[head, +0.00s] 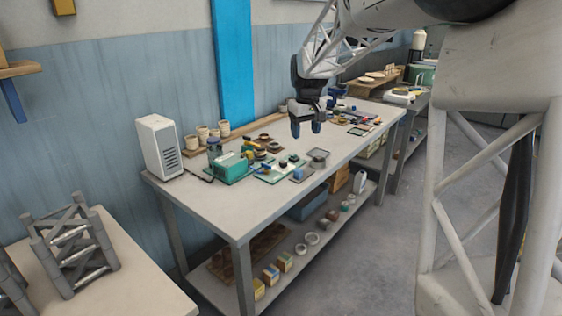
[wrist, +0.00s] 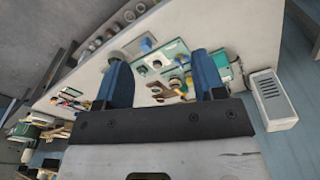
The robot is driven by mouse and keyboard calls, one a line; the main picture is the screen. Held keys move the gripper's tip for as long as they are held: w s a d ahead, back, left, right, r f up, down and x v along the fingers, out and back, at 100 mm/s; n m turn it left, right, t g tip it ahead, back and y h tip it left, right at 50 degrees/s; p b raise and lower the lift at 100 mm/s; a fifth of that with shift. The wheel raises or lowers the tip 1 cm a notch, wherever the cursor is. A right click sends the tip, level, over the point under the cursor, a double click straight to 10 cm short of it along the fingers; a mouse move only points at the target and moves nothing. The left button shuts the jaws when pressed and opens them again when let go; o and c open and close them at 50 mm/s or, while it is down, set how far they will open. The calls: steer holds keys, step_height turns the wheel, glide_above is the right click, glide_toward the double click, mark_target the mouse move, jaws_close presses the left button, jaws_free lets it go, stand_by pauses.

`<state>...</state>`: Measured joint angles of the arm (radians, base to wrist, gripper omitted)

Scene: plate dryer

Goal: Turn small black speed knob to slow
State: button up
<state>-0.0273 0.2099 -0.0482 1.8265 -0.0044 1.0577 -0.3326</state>
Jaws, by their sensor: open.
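I cannot make out a small black speed knob in either view; dark round shapes among the bench items are too small to identify. A teal-green device (head: 230,167) stands on the bench, with small parts beside it; it also appears in the wrist view (wrist: 222,68). A white vented box (head: 160,146) stands at the bench's left end and in the wrist view (wrist: 272,99). My gripper (head: 306,128) is open and empty above the bench, to the right of the teal device. Its blue fingers (wrist: 163,75) point toward the bench in the wrist view.
The workbench (head: 218,207) has clear surface along its front left. Several pale cups (head: 203,134) stand along the back. A grey dish (head: 318,156) and green boards lie mid-bench. A lower shelf (head: 322,241) holds small boxes and rings. Another table stands at lower left.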

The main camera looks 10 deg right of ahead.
steer(key=w+a+f+n, duration=0.1)
steer(key=w+f, duration=0.2)
steer(key=w, duration=0.4)
steer(key=w+a+f, duration=0.1)
steer(key=w+f, duration=0.3)
steer(key=w, duration=0.4)
steer(key=n+g, duration=0.1)
steer(key=n, duration=0.1)
glide_above(283, 162)
step_height(283, 162, down, 12)
steer(key=shift+s+d+r, duration=0.15)
steer(key=shift+r, duration=0.05)
steer(key=shift+w+f, duration=0.4)
steer(key=shift+f, duration=0.2)
steer(key=shift+f, duration=3.75)
steer(key=c, duration=0.9)
